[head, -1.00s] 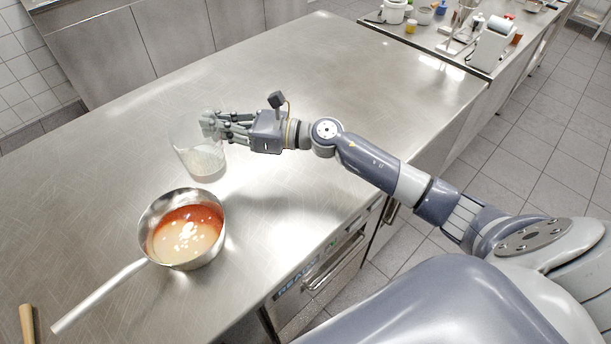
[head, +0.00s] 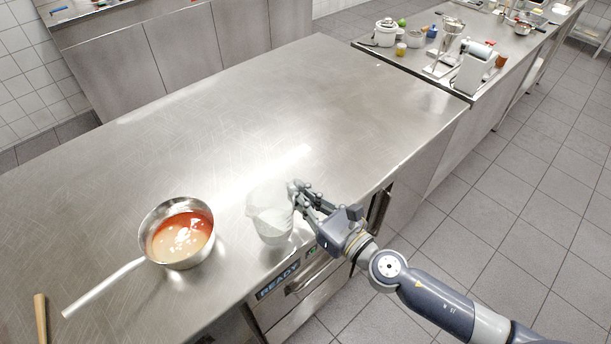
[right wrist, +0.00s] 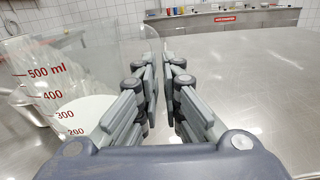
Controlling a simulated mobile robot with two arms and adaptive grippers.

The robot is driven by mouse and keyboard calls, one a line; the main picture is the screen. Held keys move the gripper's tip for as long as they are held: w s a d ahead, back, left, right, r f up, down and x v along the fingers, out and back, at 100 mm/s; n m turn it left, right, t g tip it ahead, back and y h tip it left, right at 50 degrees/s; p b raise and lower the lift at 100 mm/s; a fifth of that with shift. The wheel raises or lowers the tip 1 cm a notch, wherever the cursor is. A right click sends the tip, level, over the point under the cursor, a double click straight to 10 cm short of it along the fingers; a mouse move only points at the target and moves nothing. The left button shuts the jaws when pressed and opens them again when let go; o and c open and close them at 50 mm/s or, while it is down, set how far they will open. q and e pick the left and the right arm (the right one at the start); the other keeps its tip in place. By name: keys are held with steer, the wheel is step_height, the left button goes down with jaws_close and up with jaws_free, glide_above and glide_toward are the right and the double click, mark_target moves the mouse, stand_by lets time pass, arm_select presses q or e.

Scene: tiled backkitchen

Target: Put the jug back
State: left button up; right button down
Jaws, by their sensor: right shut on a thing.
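The clear measuring jug (head: 268,212) is upright near the counter's front edge, to the right of the saucepan. In the right wrist view the jug (right wrist: 45,80) fills the left side, with red ml marks and white contents low inside. My right gripper (head: 297,190) is at the jug's right side, shut on its rim or wall. Its fingers (right wrist: 158,90) also show in the right wrist view. I cannot tell whether the jug's base touches the counter. My left gripper is not in view.
A steel saucepan (head: 146,232) with red sauce and white liquid stands left of the jug, handle toward the front left. A wooden handle (head: 40,318) lies at lower left. The steel counter (head: 240,110) is clear behind. Another counter (head: 430,85) at upper right holds several items.

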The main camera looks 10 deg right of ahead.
steer(key=w+b, duration=0.1)
steer(key=w, duration=0.3)
steer(key=w+d+f, duration=0.1)
steer(key=w, duration=0.4)
steer(key=w+d+b, duration=0.1)
steer(key=w, duration=0.3)
steer(key=shift+w+f+b, duration=0.15)
steer(key=shift+w+b, duration=0.2)
step_height(320, 180, down, 2)
steer(key=shift+d+f+b, duration=0.1)
steer(key=shift+b, duration=0.5)
steer(key=shift+f, duration=0.65)
steer(key=shift+b, duration=0.3)
steer(key=shift+f, duration=0.2)
steer(key=c, duration=1.8)
jaws_free()
steer(key=shift+o, duration=0.2)
steer(key=shift+r, duration=0.15)
